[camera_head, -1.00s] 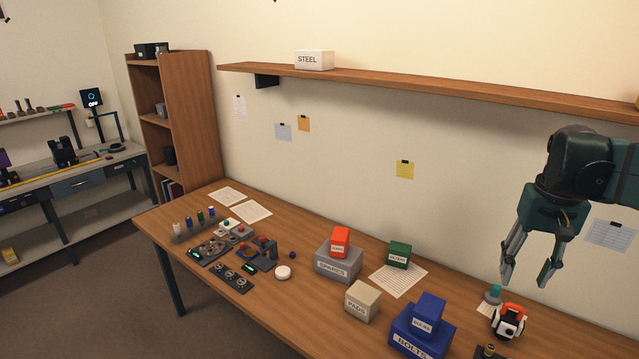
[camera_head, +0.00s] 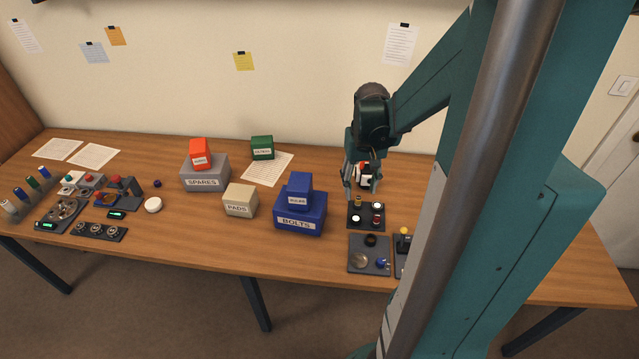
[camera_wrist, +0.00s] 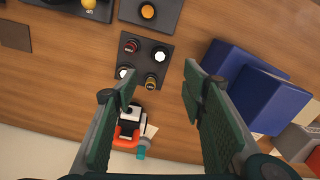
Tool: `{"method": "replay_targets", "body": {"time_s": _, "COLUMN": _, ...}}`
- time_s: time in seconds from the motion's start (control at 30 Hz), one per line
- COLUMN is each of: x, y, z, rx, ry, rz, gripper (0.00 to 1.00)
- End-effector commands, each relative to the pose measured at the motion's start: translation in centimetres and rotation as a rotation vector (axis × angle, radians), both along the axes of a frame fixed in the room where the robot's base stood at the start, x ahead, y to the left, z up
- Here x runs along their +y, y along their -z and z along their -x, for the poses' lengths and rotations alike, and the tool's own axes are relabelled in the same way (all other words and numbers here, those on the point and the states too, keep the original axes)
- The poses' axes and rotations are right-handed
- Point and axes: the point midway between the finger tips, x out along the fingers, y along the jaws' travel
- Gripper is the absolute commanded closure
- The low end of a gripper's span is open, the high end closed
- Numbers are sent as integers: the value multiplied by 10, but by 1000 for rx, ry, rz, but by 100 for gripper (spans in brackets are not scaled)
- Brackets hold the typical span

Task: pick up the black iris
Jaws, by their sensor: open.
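A small dark round piece (camera_head: 371,240), which looks like the black iris, sits at the back of a dark grey tray (camera_head: 352,243) near the table's front edge. A silver disc (camera_head: 360,260) and a small blue part (camera_head: 382,264) lie on the same tray. In the wrist view a dark-rimmed round piece with an amber centre (camera_wrist: 147,11) shows at the top edge; it seems to be the same piece. My gripper (camera_head: 362,189) is open and empty, pointing down behind that tray. Its spread fingers (camera_wrist: 160,78) show in the wrist view.
A dark tray with several coloured round parts (camera_head: 367,216) lies just in front of my gripper. A white and orange device (camera_wrist: 128,128) is close by. Blue BOLTS boxes (camera_head: 300,222) stand to the left. A tray with a yellow-topped part (camera_head: 403,240) is partly hidden by my arm.

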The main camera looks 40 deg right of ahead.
Motion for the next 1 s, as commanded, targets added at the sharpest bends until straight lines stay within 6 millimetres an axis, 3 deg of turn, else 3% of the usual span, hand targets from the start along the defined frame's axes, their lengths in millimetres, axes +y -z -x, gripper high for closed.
{"method": "replay_targets", "body": {"time_s": 0.1, "x": -1, "y": 28, "z": -1, "rx": 0, "ry": 0, "rz": 0, "gripper": 58}}
{"method": "replay_targets", "body": {"time_s": 0.33, "x": 0, "y": 60, "z": -1, "rx": 0, "ry": 0, "rz": 0, "gripper": 58}}
{"method": "replay_targets", "body": {"time_s": 1.0, "x": 0, "y": 74, "z": 0, "rx": 0, "ry": 0, "rz": 0, "gripper": 58}}
